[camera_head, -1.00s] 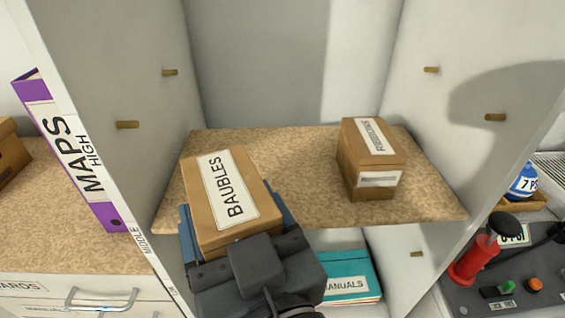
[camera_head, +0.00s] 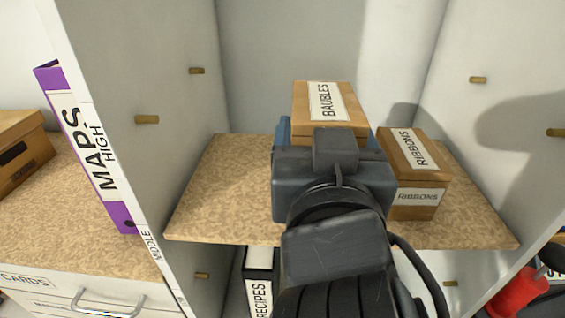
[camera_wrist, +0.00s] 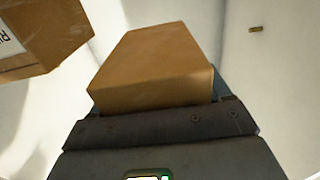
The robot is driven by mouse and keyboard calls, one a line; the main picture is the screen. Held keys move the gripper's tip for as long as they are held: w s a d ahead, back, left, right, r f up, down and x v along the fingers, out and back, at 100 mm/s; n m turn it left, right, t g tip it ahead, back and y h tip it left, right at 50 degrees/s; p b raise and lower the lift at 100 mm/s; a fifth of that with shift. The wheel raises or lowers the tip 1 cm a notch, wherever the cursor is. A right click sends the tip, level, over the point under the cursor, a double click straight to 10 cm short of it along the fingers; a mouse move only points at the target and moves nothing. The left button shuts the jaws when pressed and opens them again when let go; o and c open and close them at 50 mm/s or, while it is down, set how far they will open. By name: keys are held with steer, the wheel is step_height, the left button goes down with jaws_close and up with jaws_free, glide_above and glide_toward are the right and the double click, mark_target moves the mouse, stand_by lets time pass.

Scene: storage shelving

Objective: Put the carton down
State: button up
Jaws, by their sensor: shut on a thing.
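The carton in my gripper is a brown box labelled BAUBLES (camera_head: 318,118). It also shows in the wrist view (camera_wrist: 155,65), between the jaws. My gripper (camera_head: 318,138) is shut on it, over the middle shelf board (camera_head: 220,205) and left of another brown carton labelled RIBBONS (camera_head: 415,180). Part of that second carton shows at the upper left of the wrist view (camera_wrist: 45,40). My gripper hides the underside of the BAUBLES carton, so I cannot tell whether it touches the board.
Cabinet walls with brown pegs (camera_head: 146,119) flank the shelf. The left part of the board is clear. A purple MAPS binder (camera_head: 80,140) stands outside at the left. A RECIPES binder (camera_head: 259,285) stands below the board.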

steer(key=w+a+f, duration=0.2)
steer(key=a, duration=0.1)
steer(key=w+a+f, duration=0.1)
steer(key=w+a, duration=0.1)
steer(key=shift+f, duration=0.3)
steer(key=shift+a+f, duration=0.1)
steer(key=shift+f, duration=1.95)
steer(key=shift+f, duration=0.15)
steer(key=o, duration=1.3)
steer(key=shift+c, duration=0.2)
steer(key=s+b, duration=0.2)
steer(key=s, duration=1)
steer(key=shift+a, duration=0.2)
